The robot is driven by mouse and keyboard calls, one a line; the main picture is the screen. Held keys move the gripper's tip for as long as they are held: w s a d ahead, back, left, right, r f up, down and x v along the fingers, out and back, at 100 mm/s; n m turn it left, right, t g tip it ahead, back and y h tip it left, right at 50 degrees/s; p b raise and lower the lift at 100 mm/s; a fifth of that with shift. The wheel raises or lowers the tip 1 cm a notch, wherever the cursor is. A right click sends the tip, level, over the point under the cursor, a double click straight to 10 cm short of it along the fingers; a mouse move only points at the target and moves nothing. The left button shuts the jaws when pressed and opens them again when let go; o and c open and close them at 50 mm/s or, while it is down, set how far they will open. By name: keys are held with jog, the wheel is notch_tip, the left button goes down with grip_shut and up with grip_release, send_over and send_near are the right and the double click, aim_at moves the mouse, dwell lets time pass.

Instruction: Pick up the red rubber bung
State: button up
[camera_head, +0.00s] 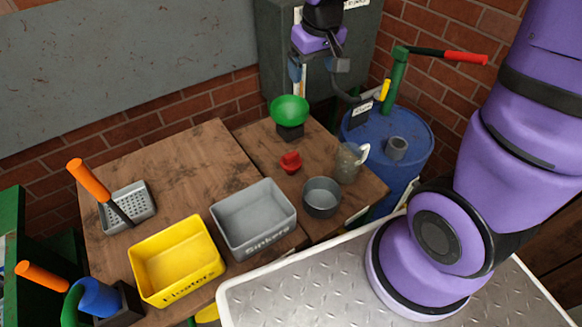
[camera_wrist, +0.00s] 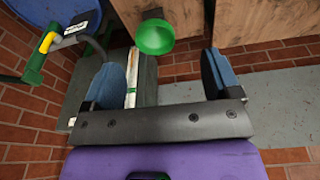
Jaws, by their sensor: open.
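The red rubber bung (camera_head: 290,162) is a small red piece on the brown wooden table in the head view, between the green bowl and the grey bin. I do not see it in the wrist view. My gripper (camera_head: 318,69) is high at the back of the head view, above and behind the table, well apart from the bung. In the wrist view my gripper (camera_wrist: 160,75) has its two blue fingers spread wide with nothing held between them.
A green bowl (camera_head: 289,109) stands on a dark block behind the bung. A grey Sinkers bin (camera_head: 268,238), a yellow Floaters bin (camera_head: 178,283), a round grey pot (camera_head: 321,204) and a clear jug (camera_head: 348,164) stand nearby. A blue barrel (camera_head: 409,137) stands right of the table.

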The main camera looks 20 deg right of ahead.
jog(key=w+a+f+g, duration=0.15)
jog(key=w+f, duration=0.25)
jog(key=f, duration=0.7)
send_near(291, 155)
jog(key=shift+n+g, duration=0.35)
jog(key=shift+n, duration=0.05)
jog(key=shift+w+f, duration=0.2)
jog(key=shift+f, duration=2.4)
jog(key=shift+w+f, duration=0.2)
jog(key=shift+f, duration=2.4)
jog(key=c, duration=1.3)
jog(key=shift+r, duration=5.05)
